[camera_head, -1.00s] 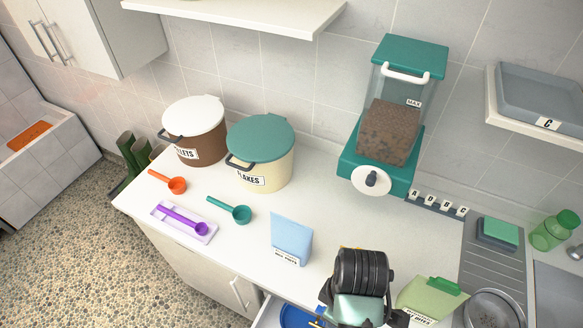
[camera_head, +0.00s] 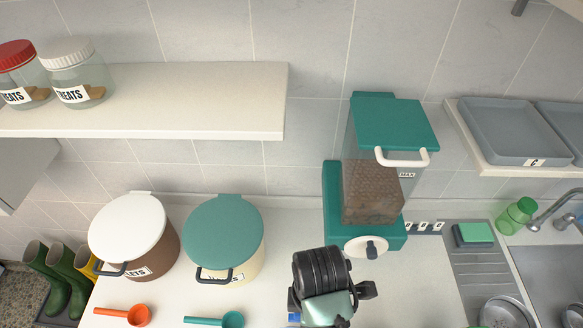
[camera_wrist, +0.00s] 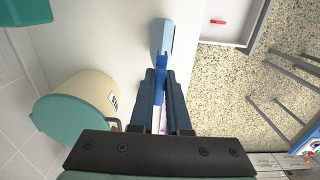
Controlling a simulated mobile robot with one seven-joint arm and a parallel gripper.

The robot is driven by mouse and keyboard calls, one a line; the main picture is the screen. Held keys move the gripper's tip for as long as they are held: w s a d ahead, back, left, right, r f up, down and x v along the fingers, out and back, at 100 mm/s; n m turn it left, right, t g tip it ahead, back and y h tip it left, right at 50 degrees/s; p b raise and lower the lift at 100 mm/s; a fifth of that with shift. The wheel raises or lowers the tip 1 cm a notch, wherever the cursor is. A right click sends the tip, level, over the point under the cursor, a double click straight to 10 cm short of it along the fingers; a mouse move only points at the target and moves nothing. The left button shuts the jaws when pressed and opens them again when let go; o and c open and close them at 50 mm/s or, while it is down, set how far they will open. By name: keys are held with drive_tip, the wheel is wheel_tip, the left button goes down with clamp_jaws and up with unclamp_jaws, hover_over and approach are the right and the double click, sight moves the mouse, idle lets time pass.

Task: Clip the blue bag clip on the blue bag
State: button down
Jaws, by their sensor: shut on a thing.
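My gripper (camera_wrist: 161,88) points away from the wrist camera, its two dark fingers almost together. It is shut on the blue bag clip (camera_wrist: 159,80), of which only a narrow blue part shows between the fingers. The light blue bag (camera_wrist: 161,38) stands on the counter straight beyond the fingertips, seen nearly edge-on. I cannot tell whether the clip touches the bag or is around its top.
A teal-lidded bin (camera_head: 222,238) and a white-lidded bin (camera_head: 133,232) stand at the left. The teal dispenser (camera_head: 380,170) stands behind my wrist. An open drawer (camera_wrist: 230,18) holding a red item (camera_wrist: 218,22) juts out beside the counter. A sink (camera_head: 545,268) is at the right.

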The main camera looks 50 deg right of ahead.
drive_tip(key=shift+s+f, duration=0.4)
drive_tip(key=shift+f, duration=0.05)
drive_tip(key=shift+f+b, duration=0.6)
drive_tip(key=shift+f, duration=2.2)
drive_tip(key=shift+p, duration=0.4)
drive_tip(key=shift+f, duration=0.15)
drive_tip(key=shift+f, duration=0.9)
idle(1.0)
drive_tip(key=c, duration=0.8)
unclamp_jaws()
